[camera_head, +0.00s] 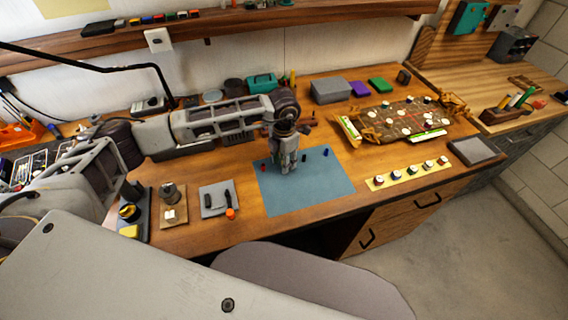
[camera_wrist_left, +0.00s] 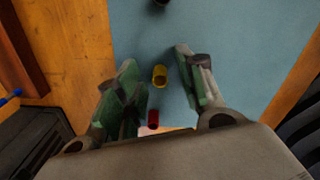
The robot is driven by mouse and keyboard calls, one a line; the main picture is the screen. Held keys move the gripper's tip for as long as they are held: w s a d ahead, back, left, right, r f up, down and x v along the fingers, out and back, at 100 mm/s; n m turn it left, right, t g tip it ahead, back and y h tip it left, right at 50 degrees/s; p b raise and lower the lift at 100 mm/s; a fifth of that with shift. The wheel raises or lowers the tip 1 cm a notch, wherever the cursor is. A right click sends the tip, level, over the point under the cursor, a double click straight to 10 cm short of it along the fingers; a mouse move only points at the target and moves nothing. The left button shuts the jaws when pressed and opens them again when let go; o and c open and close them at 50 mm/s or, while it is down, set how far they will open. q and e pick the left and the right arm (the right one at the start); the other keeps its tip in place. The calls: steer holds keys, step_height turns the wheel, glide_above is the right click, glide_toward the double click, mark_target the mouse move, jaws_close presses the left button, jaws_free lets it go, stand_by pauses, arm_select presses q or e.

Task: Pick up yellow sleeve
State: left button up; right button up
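The yellow sleeve (camera_wrist_left: 160,76) is a small hollow cylinder on the blue mat (camera_wrist_left: 230,30). In the left wrist view it lies between and slightly beyond the spread fingertips of my left gripper (camera_wrist_left: 155,75), touching neither finger as far as I can tell. The left gripper is open and points down at the mat. In the head view my left gripper (camera_head: 286,165) is over the middle of the blue mat (camera_head: 310,195) and hides the yellow sleeve. My right gripper is not in view.
A red sleeve (camera_wrist_left: 153,118) stands close to the left gripper's fingers. Dark blue pieces (camera_head: 303,157) stand on the mat to the right. A grey tray (camera_head: 217,205) with tools lies to the left, and a yellow strip (camera_head: 408,173) with several round pieces to the right.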

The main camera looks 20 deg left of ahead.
arm_select(q)
steer(key=c, duration=0.8)
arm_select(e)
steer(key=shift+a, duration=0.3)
arm_select(q)
steer(key=shift+r, duration=0.1)
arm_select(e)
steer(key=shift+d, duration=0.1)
arm_select(q)
steer(key=shift+r, duration=0.5)
steer(key=shift+r+b, duration=0.8)
steer(key=shift+r, duration=3.65)
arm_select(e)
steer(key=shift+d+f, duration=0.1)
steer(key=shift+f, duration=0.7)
arm_select(q)
steer(key=shift+f, duration=0.1)
